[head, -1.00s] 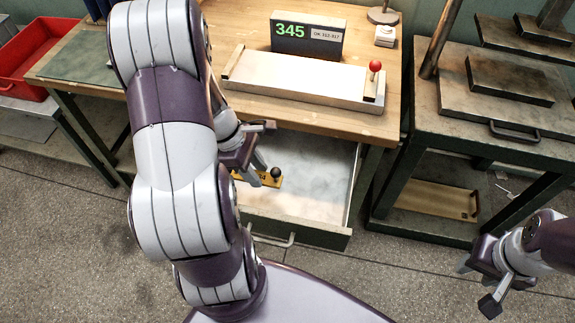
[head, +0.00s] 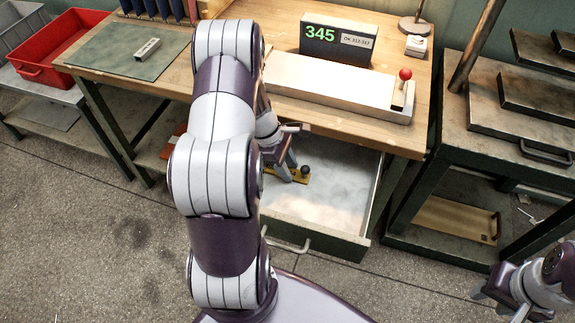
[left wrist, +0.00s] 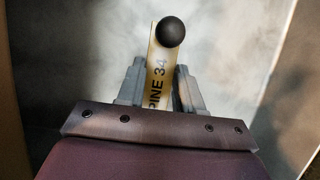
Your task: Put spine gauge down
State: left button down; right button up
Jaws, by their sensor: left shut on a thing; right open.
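The spine gauge (head: 302,176) is a yellow strip with a black ball knob at its end. In the left wrist view the gauge (left wrist: 159,62) shows lettering reading "PINE 34". My left gripper (head: 287,170) is shut on it, the fingers on both sides of the strip, over the open drawer (head: 325,200). I cannot tell whether the gauge touches the drawer floor. My left arm hides part of the drawer's left side. My right gripper (head: 498,303) is open and empty at the lower right, partly cut off by the frame.
On the bench (head: 284,109) stand a display (head: 338,40) reading 345 and a long metal fixture (head: 330,88) with a red knob. A green mat (head: 120,50) and a red bin (head: 58,48) are at the left. A dark press table (head: 500,150) stands right of the drawer.

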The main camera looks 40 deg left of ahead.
pick_arm(q)
jog(key=c, duration=0.7)
grip_release()
jog(key=shift+c, duration=0.2)
jog(key=shift+r, duration=0.25)
jog(key=d+p+v, duration=0.1)
jog(key=p+v, duration=0.2)
jog(key=v, duration=0.9)
jog(key=s+d+r+m+y, duration=0.1)
jog(key=s+d+m+y, duration=0.1)
jog(key=d+m, duration=0.6)
jog(key=s+d+r+m+y, duration=0.2)
jog(key=s+d+m, duration=0.2)
jog(key=d+m, duration=0.5)
jog(key=m, duration=0.5)
jog(key=shift+s+d+r, duration=0.25)
jog(key=shift+s, duration=0.15)
